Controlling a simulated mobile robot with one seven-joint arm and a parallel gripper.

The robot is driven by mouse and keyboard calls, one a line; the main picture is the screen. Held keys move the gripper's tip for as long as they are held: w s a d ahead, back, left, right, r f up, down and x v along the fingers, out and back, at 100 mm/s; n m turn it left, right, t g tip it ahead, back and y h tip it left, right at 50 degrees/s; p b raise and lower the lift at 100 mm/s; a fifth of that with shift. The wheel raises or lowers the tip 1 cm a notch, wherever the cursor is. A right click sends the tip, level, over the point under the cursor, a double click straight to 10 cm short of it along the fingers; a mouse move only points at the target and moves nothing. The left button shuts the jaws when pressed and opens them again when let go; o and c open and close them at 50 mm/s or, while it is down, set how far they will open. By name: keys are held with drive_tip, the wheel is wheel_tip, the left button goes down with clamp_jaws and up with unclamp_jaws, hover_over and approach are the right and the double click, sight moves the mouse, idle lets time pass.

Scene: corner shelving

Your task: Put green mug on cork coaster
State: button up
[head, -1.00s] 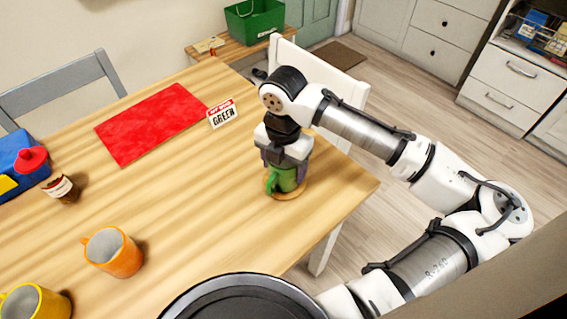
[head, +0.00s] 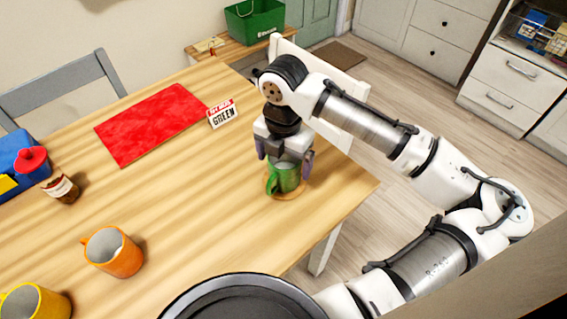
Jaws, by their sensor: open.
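The green mug (head: 286,178) stands upright on the round cork coaster (head: 300,191) near the right end of the wooden table. Its handle points to the left and toward the front. The mug hides most of the coaster; a rim of it shows around the base. My gripper (head: 285,158) is above the mug, pointing down, with its fingers open and spread to either side of the mug's rim. The mug appears free of the fingers.
An orange mug (head: 113,252) and a yellow mug (head: 35,303) stand at the front left. The table's right edge is close to the coaster.

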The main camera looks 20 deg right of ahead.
wheel_tip(320, 180, up, 10)
idle(0.3)
idle(0.4)
